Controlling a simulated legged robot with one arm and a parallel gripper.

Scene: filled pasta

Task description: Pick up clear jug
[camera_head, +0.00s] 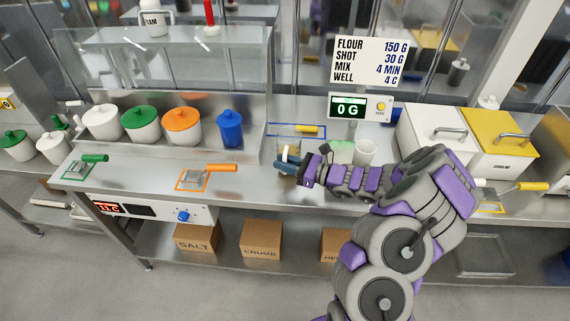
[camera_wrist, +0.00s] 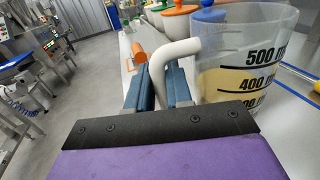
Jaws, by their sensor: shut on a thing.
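The clear jug (camera_wrist: 247,75) stands at the right of the wrist view, see-through with black measure marks and a pale yellow content. Its white handle (camera_wrist: 182,50) reaches left, between the blue fingers of my gripper (camera_wrist: 163,85). The fingers are shut on the handle. In the head view my gripper (camera_head: 288,163) is at the counter, in front of the glass-fronted shelf's right end.
An orange-handled tool (camera_head: 208,172) lies on the counter (camera_head: 140,176) to the left. White (camera_head: 432,132) and yellow (camera_head: 497,138) lidded bins stand to the right. Lidded pots (camera_head: 182,125) line the left.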

